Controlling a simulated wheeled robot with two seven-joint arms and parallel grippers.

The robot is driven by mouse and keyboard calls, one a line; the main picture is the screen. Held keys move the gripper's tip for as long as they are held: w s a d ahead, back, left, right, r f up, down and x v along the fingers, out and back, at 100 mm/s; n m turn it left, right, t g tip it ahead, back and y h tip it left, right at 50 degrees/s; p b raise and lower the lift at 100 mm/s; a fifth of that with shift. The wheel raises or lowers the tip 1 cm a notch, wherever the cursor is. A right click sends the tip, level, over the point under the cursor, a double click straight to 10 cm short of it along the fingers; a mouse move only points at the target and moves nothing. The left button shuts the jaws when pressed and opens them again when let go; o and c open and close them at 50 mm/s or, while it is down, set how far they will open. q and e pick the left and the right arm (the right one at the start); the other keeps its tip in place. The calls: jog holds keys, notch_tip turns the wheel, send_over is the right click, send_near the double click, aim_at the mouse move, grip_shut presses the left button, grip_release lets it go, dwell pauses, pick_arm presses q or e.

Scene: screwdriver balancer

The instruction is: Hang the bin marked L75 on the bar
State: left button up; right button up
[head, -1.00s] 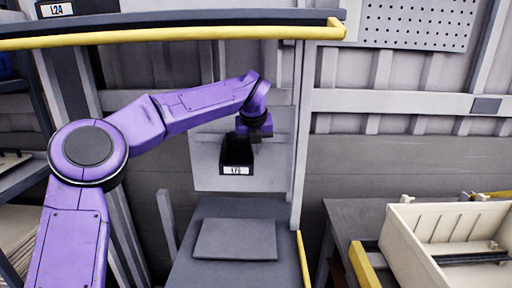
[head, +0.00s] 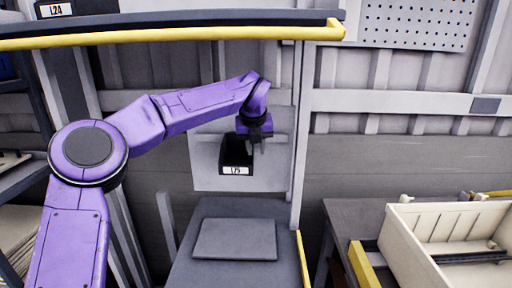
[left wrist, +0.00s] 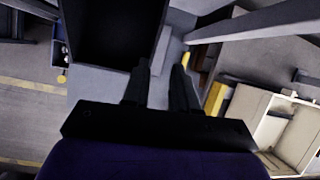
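The black bin (head: 237,152), with a white label (head: 236,170) that seems to read L75, is upright against a pale grey panel (head: 213,173). A thin horizontal strip, seemingly the bar (head: 207,139), crosses the panel at the bin's height; the contact behind the bin is hidden. My left gripper (head: 256,147) is at the bin's upper right side. In the left wrist view its fingers (left wrist: 161,68) are apart, with the dark bin (left wrist: 112,30) just beyond, near the left finger. I cannot tell whether a finger touches the bin. My right gripper is not in view.
A grey stand with a flat plate (head: 235,239) is below the bin. A cream crate (head: 420,245) sits on a table at the right. A yellow-edged shelf (head: 170,38) above holds a bin marked L24 (head: 75,8). A post (head: 302,130) stands right of the panel.

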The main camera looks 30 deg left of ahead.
pick_arm(q)
jog(key=b+v, duration=0.1)
jog(key=v, duration=0.6)
jog(key=shift+r, duration=0.25)
